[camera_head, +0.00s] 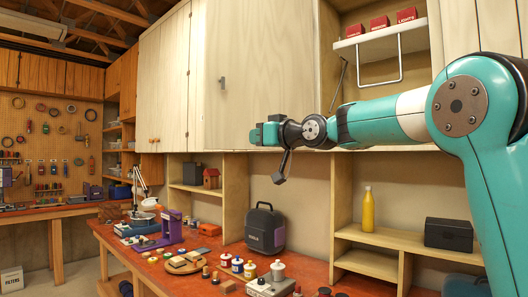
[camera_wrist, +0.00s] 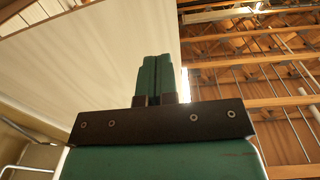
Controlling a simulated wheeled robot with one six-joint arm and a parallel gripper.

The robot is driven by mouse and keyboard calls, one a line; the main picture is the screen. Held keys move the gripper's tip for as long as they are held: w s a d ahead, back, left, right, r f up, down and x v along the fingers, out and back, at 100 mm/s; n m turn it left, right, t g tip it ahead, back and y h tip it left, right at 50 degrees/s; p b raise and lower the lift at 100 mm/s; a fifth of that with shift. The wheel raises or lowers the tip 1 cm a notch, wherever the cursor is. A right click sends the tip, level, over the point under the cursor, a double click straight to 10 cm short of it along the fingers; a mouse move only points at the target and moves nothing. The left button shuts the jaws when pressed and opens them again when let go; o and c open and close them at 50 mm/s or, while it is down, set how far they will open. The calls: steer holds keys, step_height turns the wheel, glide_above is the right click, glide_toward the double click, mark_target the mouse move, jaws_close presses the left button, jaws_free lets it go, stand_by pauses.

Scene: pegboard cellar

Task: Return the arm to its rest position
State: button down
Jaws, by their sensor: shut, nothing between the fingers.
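My arm reaches from the right side of the head view toward the middle, in front of the pale wall cabinets (camera_head: 170,80). My gripper (camera_head: 257,134) is at the arm's left end, raised above the workbench and pointing left. In the wrist view my gripper (camera_wrist: 153,75) shows two green fingers pressed together. It is shut with nothing between the fingers. A cabinet front (camera_wrist: 90,60) fills the left of the wrist view.
The red workbench (camera_head: 200,285) below holds a black case (camera_head: 265,230), small jars and tools. A yellow bottle (camera_head: 368,209) and a dark box (camera_head: 449,234) stand on a wooden shelf at right. A lift-down shelf with red boxes (camera_head: 379,23) hangs above my arm.

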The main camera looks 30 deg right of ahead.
steer(key=s+a+f+n+g, duration=0.1)
steer(key=s+a+f+g, duration=0.5)
steer(key=s+f, duration=0.4)
steer(key=s+a+f+g, duration=0.4)
steer(key=s+a+f, duration=0.45)
steer(key=f, duration=0.25)
steer(key=s+f+n+g+h, duration=0.1)
steer(key=s+f+g, duration=0.2)
steer(key=s+f, duration=0.3)
steer(key=s+f+n+g+h, duration=0.1)
steer(key=s+f+g, duration=0.2)
steer(key=s, duration=1.1)
step_height(320, 180, down, 3)
steer(key=shift+s+d+f+g, duration=0.15)
steer(key=shift+g, duration=0.25)
